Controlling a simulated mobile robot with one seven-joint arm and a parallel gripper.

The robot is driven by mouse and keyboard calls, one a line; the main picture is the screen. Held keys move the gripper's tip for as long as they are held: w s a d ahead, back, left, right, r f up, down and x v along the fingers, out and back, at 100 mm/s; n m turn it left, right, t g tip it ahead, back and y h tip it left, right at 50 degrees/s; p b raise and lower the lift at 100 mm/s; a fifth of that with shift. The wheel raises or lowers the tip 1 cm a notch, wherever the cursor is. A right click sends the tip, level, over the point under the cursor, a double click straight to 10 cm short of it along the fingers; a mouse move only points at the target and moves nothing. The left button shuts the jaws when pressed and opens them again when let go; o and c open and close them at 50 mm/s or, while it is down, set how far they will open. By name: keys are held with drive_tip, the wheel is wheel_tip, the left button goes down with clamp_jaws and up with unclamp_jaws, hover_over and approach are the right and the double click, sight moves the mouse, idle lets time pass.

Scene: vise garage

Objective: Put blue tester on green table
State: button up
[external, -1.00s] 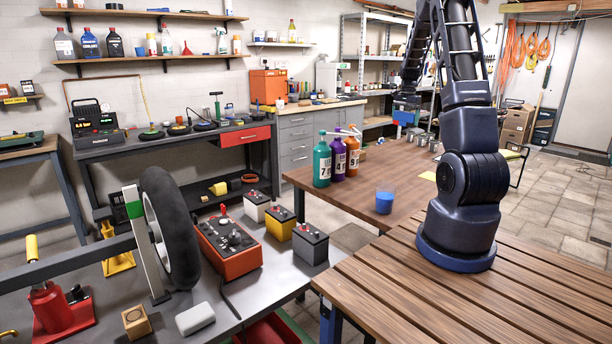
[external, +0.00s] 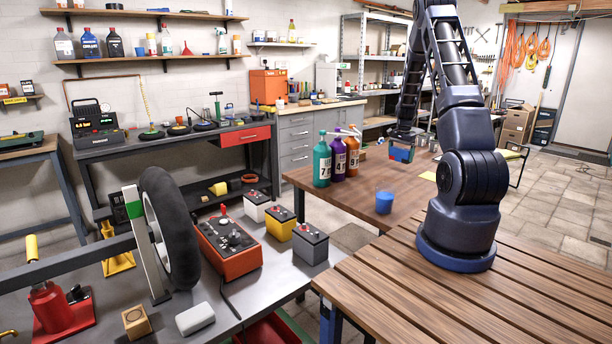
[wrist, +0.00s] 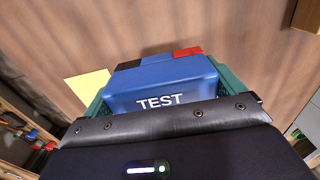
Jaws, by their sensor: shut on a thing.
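The blue tester (external: 402,154) is a blue box with red at one end, held above the brown wooden table in the external view. In the wrist view the tester (wrist: 150,90) shows white "TEST" lettering, with red and black parts behind it. My gripper (external: 402,141) is shut on it; in the wrist view green parts border the box on both sides. No clearly green table shows. A small yellow-green flat top (external: 513,154) on a dark leg stands at the right, partly hidden by my arm.
Teal (external: 322,160), purple (external: 338,158) and orange (external: 353,153) bottles stand on the wooden table (external: 330,204), left of the tester. A cup with blue contents (external: 384,202) stands nearer. A yellow sheet (wrist: 88,91) lies below. The table's middle is mostly clear.

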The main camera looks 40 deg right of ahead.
sight(399, 171)
drive_tip(key=shift+f, duration=2.4)
drive_tip(key=o, duration=0.7)
drive_tip(key=shift+f, duration=0.1)
